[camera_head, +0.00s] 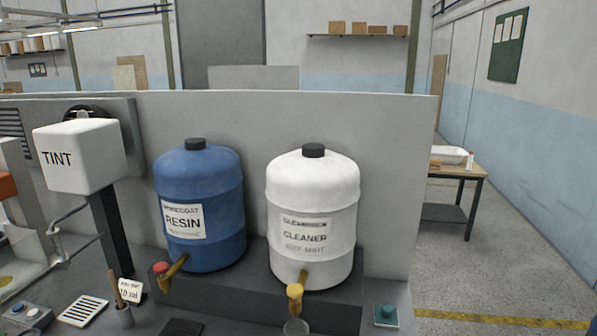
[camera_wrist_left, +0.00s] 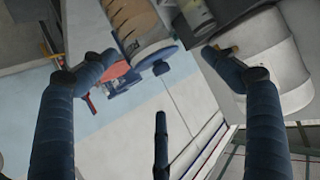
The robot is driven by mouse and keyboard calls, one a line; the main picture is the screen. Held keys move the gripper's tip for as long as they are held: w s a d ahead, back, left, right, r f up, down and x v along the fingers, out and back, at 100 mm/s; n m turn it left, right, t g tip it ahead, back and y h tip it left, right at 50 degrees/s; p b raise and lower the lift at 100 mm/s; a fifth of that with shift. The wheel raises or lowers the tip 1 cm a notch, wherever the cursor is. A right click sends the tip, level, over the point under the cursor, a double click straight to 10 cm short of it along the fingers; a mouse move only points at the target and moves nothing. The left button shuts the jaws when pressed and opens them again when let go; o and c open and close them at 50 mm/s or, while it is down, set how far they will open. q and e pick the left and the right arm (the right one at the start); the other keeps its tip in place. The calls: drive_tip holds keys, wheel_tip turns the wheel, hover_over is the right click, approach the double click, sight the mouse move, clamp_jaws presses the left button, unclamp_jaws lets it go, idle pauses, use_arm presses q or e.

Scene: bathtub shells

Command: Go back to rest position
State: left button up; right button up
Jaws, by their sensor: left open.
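In the left wrist view my left gripper (camera_wrist_left: 160,68) has its dark fingers spread wide, with nothing between them. That view is strongly tilted, and a white rounded body (camera_wrist_left: 265,50) shows behind the right finger.
A blue RESIN drum (camera_head: 225,225) and a white CLEANER drum (camera_head: 330,235) stand on a dark ledge, both with taps. A clear cup (camera_head: 296,327) is below the cleaner tap. A white TINT box (camera_head: 85,155) is left. A wooden table (camera_head: 478,173) stands beyond open floor (camera_head: 500,270).

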use_arm(q)
drive_tip(key=s+a+f+n+g+y, duration=0.2)
drive_tip(key=s+a+f+n+y, duration=0.25)
drive_tip(key=s+f, duration=0.35)
drive_tip(key=s+a+f+n+g+y, duration=0.3)
drive_tip(key=s+a+f+y, duration=0.25)
drive_tip(key=f, duration=0.45)
wheel_tip(320, 180, down, 34)
drive_tip(key=s+r+g+b, duration=0.1)
drive_tip(key=s+b, duration=0.2)
drive_tip(key=b, duration=0.3)
drive_tip(key=s+a+f+b, duration=0.2)
drive_tip(key=s+f, duration=0.6)
drive_tip(key=f, duration=0.2)
drive_tip(key=s+a+f+g+b, duration=0.1)
drive_tip(key=s+f+b, duration=0.1)
drive_tip(key=s+f, duration=0.6)
drive_tip(key=shift+s+a+f+g, duration=0.15)
drive_tip(key=shift+a+f+g, duration=0.2)
drive_tip(key=shift+f, duration=0.6)
use_arm(e)
wheel_tip(320, 180, down, 10)
